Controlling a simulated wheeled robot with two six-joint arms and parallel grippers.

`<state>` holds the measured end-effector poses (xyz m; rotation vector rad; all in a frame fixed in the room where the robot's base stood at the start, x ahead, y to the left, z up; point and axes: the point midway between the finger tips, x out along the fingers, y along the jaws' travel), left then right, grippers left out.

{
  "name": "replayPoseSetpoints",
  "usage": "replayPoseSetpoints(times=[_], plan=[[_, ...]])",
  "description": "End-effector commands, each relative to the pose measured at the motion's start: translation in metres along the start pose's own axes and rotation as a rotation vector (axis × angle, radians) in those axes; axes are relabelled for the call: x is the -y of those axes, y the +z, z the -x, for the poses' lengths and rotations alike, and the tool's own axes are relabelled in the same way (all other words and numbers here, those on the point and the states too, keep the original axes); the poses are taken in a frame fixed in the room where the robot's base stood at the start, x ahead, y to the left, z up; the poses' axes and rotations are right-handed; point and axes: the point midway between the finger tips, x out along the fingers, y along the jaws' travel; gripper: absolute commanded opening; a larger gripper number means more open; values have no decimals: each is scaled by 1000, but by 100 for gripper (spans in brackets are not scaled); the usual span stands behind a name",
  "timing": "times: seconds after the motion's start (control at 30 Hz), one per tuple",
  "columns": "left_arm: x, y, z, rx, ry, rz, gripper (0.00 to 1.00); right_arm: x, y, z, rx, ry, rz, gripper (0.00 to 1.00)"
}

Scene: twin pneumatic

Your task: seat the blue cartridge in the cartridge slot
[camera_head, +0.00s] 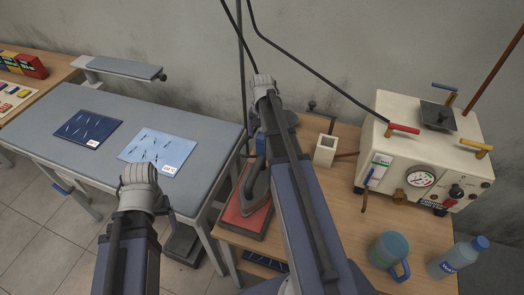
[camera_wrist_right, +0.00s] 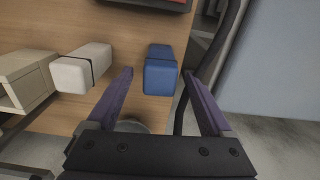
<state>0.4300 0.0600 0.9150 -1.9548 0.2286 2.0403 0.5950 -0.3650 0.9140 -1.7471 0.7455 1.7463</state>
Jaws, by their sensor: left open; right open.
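The blue cartridge (camera_wrist_right: 159,70) lies on the wooden bench top near its edge, in the right wrist view. My right gripper (camera_wrist_right: 158,74) is open, its purple fingers on either side of the blue cartridge in the picture; contact is not visible. A white cartridge-like block (camera_wrist_right: 80,70) with a dark band lies to the left. In the head view my right gripper (camera_head: 263,84) is at the bench's back edge, and its arm hides much of the bench. A cream open-topped box (camera_head: 325,150), possibly the cartridge slot, stands right of it. My left gripper (camera_head: 139,178) is open above the grey table's front edge.
An iron (camera_head: 256,178) rests on a red pad (camera_head: 245,216) left of my right arm. A cream machine with a gauge (camera_head: 420,150), a blue mug (camera_head: 388,250) and a bottle (camera_head: 459,257) stand at right. Blue sheets (camera_head: 160,148) lie on the grey table (camera_head: 205,132).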

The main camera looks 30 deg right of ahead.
Motion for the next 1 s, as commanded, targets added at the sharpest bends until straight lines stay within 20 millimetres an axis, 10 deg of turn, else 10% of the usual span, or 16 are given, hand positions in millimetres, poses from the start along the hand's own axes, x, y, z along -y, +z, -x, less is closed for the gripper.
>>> replayPoseSetpoints(times=[0.3, 1.0], plan=[[0, 0, -4, 0, 0, 0, 80, 0, 0, -4, -1, 0, 0, 83], [0, 0, -4, 0, 0, 0, 80, 0, 0, -4, -1, 0, 0, 4]])
